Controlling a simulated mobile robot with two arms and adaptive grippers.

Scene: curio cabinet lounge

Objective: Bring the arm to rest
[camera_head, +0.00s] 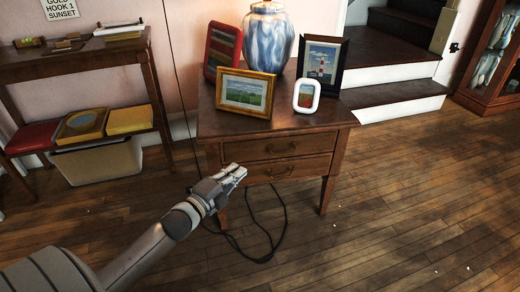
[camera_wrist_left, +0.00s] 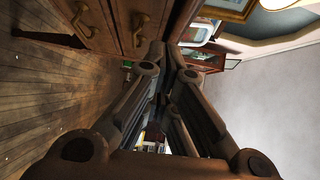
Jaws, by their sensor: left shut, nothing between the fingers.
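My left gripper (camera_head: 236,172) is shut and empty in the head view. Its arm comes in from the lower left, and the fingers point up and right, in front of the wooden side table's drawers. The side table (camera_head: 334,121) stands just beyond it. In the left wrist view my gripper's fingers (camera_wrist_left: 168,55) are close together with nothing seen between them, and the drawer fronts (camera_wrist_left: 130,22) show at the top. I cannot tell the exact gap between gripper and drawers. My right gripper is not in view.
On the side table stand a blue-and-white vase (camera_head: 268,40), a gold-framed picture (camera_head: 245,92), a white-framed picture (camera_head: 306,96), a dark-framed picture (camera_head: 321,62) and a red frame (camera_head: 222,50). A black cable (camera_head: 285,215) lies on the floor. The floor at right (camera_head: 400,190) is mostly clear.

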